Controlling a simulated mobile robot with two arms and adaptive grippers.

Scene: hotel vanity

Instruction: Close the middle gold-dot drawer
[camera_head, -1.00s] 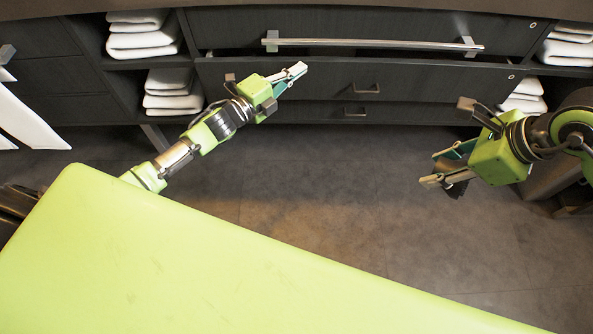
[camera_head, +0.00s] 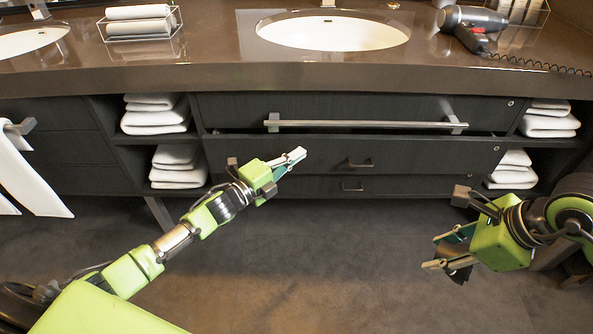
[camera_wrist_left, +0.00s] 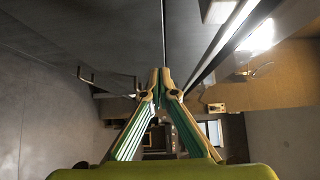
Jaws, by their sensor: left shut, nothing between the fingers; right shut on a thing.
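The middle drawer (camera_head: 425,157) has a dark front, a small handle (camera_head: 360,164) and a small pale dot near its upper right corner. It stands slightly out, with a dark gap along its top edge. My left gripper (camera_head: 297,157) is shut and empty, in front of this drawer and left of its handle. In the left wrist view its fingertips (camera_wrist_left: 160,76) meet close to the dark front; whether they touch is unclear. A handle (camera_wrist_left: 95,77) shows left of them. My right gripper (camera_head: 440,257) is shut on a dark thing (camera_head: 461,273), low at the right.
A long metal bar (camera_head: 365,124) crosses the panel above. A lower drawer (camera_head: 300,188) lies beneath. Shelves with folded white towels (camera_head: 178,165) flank the drawers. The countertop (camera_head: 225,72) holds a sink and a hair dryer (camera_head: 470,22). The floor ahead is clear.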

